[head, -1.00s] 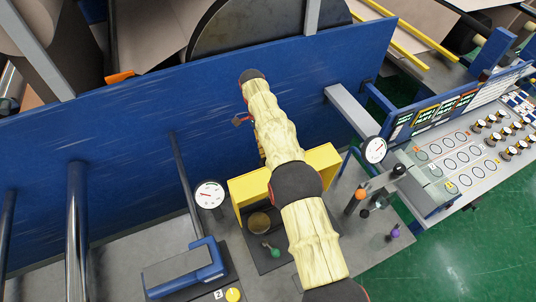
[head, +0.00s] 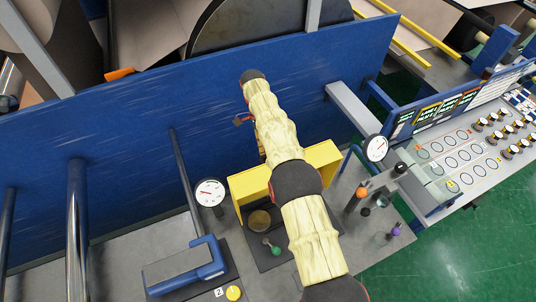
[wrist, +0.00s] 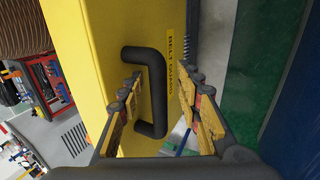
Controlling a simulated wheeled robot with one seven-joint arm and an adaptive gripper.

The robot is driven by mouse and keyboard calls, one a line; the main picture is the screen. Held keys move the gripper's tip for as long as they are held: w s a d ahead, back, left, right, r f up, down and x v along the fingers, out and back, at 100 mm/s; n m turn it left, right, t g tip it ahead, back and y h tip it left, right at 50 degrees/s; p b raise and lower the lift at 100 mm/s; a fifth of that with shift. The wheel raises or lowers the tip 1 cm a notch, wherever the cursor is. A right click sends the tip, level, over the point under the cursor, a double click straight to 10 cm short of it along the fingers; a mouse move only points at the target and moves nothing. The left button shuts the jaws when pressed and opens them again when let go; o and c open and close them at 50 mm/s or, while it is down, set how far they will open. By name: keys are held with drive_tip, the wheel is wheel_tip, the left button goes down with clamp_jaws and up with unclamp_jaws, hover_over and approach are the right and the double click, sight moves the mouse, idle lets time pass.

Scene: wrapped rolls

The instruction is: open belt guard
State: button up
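The yellow belt guard (head: 330,160) stands on the grey machine deck in front of the blue panel, partly hidden by my arm. In the wrist view its yellow face (wrist: 100,40), with a "BELT GUARD" label (wrist: 171,65), fills the upper left and middle. A black U-shaped handle (wrist: 155,88) sticks out from that face. My gripper (wrist: 160,80) is open, with one finger on each side of the handle's long bar. The left finger overlaps the handle's open side in the picture. I cannot tell whether either finger touches it. The head view hides my fingers behind the arm.
The blue panel (head: 110,150) rises behind the guard. Dial gauges stand left (head: 209,192) and right (head: 376,148) of it. A green-knobbed lever (head: 275,250) and an orange-knobbed lever (head: 361,192) are close by. A control console (head: 470,150) is at right.

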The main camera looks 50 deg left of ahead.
wheel_tip(320, 180, up, 10)
idle(0.5)
idle(0.6)
